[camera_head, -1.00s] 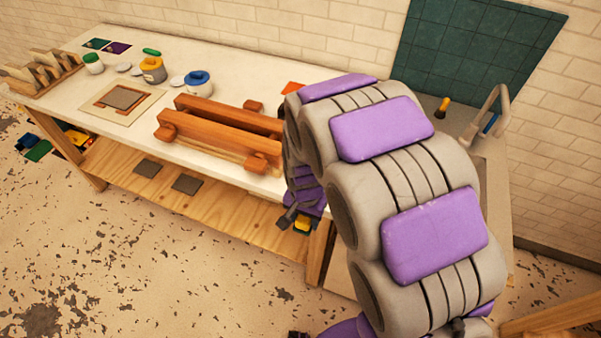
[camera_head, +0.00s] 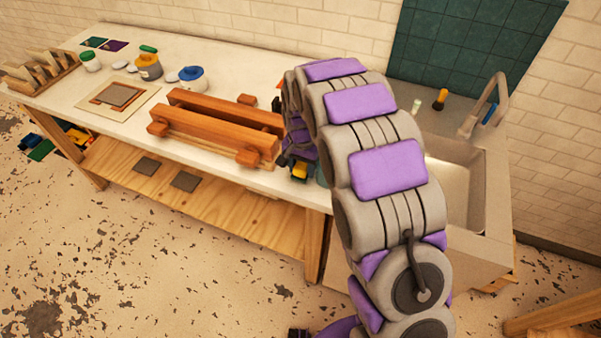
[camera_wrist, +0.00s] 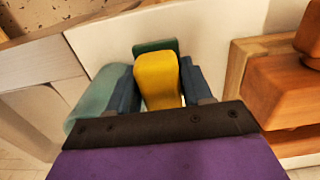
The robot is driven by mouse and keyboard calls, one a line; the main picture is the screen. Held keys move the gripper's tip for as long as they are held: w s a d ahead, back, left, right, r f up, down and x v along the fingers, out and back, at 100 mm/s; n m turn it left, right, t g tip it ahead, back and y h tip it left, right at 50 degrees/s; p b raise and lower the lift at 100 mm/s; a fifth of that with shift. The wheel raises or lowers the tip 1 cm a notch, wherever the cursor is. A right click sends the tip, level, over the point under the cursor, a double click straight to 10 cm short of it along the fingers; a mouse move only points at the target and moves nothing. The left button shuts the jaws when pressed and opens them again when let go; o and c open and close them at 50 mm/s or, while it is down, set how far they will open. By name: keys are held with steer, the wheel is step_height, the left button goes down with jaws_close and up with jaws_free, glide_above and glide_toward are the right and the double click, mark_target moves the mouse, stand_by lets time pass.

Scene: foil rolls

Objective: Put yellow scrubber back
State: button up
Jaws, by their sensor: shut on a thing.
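The yellow scrubber (camera_wrist: 157,80) is held between the two fingers of my gripper (camera_wrist: 158,88), with a dark green part showing at its far end. In the head view the scrubber (camera_head: 300,170) is a small yellow patch in my gripper (camera_head: 292,165), by the bench's front edge, just right of the orange wooden frame. My gripper is shut on the scrubber. Much of the scrubber's far side is hidden in the wrist view. A pale teal object (camera_wrist: 95,98) lies beside the left finger.
The orange wooden frame (camera_head: 215,125) stands close to the left of my gripper in the head view. The sink (camera_head: 450,185) with its tap (camera_head: 485,105) is at the right. A yellow-handled item (camera_head: 440,98) stands behind the sink. Jars and a screen frame (camera_head: 95,110) occupy the bench's left.

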mark_target(293, 173)
steer(key=shift+w+a, duration=0.15)
steer(key=shift+w, duration=0.05)
steer(key=a+f, duration=0.1)
steer(key=f+b, duration=0.1)
steer(key=a+f, duration=0.1)
steer(key=shift+w+a+f, duration=0.2)
steer(key=shift+a+f, duration=0.1)
steer(key=shift+f, duration=0.1)
steer(key=shift+d+f, duration=0.15)
steer(key=shift+d+r, duration=0.2)
steer(key=shift+d, duration=0.5)
steer(key=shift+d+f, duration=0.1)
steer(key=shift+d, duration=0.15)
steer(key=o, duration=0.8)
steer(key=shift+a, duration=0.1)
steer(key=o, duration=0.3)
steer(key=shift+a+f, duration=0.1)
steer(key=shift+a, duration=0.65)
steer(key=shift+d, duration=0.55)
steer(key=shift+a, duration=0.3)
